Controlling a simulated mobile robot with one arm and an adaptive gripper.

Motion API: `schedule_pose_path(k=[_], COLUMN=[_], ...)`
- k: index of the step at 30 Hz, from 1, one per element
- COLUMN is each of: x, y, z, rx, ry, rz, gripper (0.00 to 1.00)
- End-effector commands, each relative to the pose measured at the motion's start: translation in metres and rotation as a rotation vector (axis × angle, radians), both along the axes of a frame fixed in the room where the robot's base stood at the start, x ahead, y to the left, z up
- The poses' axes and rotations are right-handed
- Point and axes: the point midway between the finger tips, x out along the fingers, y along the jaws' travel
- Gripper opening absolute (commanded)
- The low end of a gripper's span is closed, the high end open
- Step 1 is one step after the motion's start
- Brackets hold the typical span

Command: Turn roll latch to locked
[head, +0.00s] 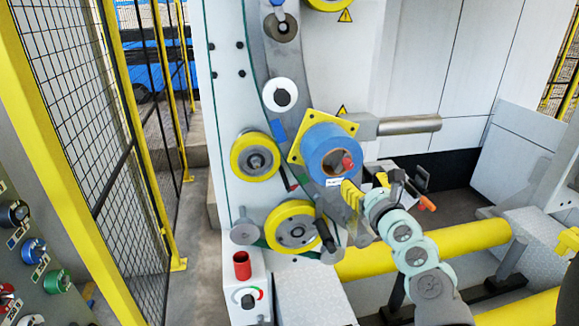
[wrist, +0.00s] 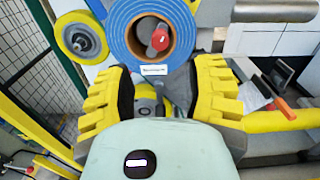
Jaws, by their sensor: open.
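The roll latch (head: 347,162) is a small red knob at the centre of the blue roll (head: 322,146) in the head view. The roll sits in front of a yellow square plate on the machine. In the wrist view the red latch (wrist: 160,41) shows inside the core of the blue roll (wrist: 122,30), with a white label at the roll's lower edge. My gripper (wrist: 160,75) is open and empty, its yellow ribbed fingers spread just below the roll and apart from the latch. In the head view my gripper (head: 353,192) is below and right of the roll.
A black-handled lever (head: 325,236) and yellow wheels (head: 255,158) stand left of and below the roll. An orange handle (head: 427,204) is right of my gripper. A metal bar (head: 410,124) juts out to the right. A yellow mesh fence (head: 85,110) stands at left.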

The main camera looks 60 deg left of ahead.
Motion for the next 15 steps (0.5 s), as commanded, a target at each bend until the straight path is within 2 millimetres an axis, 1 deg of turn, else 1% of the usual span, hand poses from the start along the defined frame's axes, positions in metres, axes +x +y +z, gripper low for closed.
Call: schedule_pose_path(k=[1, 3, 15], x=[0.003, 0.006, 0.028], y=[0.008, 0.018, 0.068], z=[0.001, 0.001, -0.001], rx=[0.004, 0.005, 0.002], ry=[0.000, 0.000, 0.002], rz=[0.002, 0.002, -0.001], gripper=[0.54, 0.54, 0.54])
